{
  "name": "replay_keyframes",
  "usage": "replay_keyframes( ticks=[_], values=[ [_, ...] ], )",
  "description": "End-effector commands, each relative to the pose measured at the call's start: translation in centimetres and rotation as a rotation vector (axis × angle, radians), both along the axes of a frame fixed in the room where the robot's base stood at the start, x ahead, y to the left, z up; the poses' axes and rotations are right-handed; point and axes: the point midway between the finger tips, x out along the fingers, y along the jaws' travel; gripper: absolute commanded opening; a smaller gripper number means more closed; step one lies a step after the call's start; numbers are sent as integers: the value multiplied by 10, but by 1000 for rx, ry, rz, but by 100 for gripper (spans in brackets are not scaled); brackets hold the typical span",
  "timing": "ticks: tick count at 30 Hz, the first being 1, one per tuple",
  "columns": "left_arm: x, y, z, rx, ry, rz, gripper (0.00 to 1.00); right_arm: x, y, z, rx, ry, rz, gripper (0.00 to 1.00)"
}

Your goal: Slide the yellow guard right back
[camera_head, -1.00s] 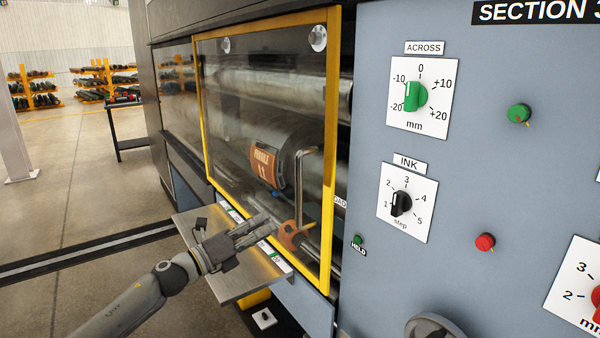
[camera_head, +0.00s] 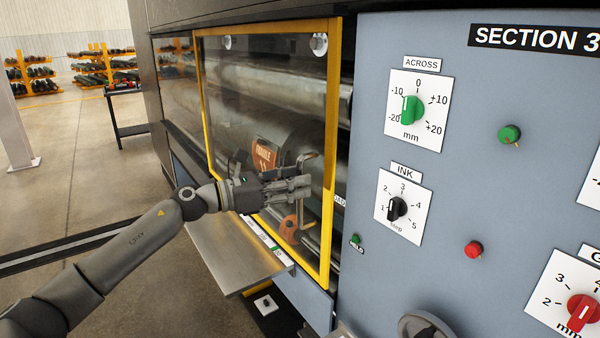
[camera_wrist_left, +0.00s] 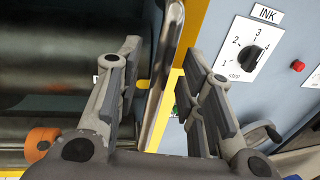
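The yellow guard (camera_head: 331,150) is a clear panel in a yellow frame over the rollers of the machine. A bent metal bar handle (camera_head: 299,216) stands near its right side; it also shows in the wrist view (camera_wrist_left: 166,75). My left gripper (camera_head: 302,187) is in front of the panel at the handle and hides its middle part. In the wrist view its fingers (camera_wrist_left: 162,85) are apart, with the handle bar between them and gaps on both sides. The yellow frame edge (camera_wrist_left: 193,40) shows beyond the bar. My right gripper is not in view.
The blue-grey control panel (camera_head: 450,180) with dials and knobs stands right of the guard. A metal shelf (camera_head: 225,262) juts out below it. An orange part (camera_head: 290,228) and a roller with an orange label (camera_head: 264,157) show behind the panel. Open floor lies left.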

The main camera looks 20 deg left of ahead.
Motion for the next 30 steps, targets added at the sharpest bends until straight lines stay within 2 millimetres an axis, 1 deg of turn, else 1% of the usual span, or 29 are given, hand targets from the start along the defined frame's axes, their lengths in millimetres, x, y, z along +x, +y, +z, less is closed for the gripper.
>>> replay_keyframes(
  ticks=[1,4,13,14,21,22,30],
  values=[
    [3,-5,2,-1,0,-1,35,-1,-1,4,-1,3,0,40],
    [8,-9,1,-1,1,1,35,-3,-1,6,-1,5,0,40],
    [9,-11,-1,-1,1,1,35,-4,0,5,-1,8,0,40],
    [9,-11,-1,-1,1,1,33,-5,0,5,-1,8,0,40],
    [9,-10,-1,-1,1,1,2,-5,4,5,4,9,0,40],
    [9,-10,-1,-1,1,1,0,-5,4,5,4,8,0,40],
    [9,-10,-1,-1,1,1,0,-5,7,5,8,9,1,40]
  ],
)
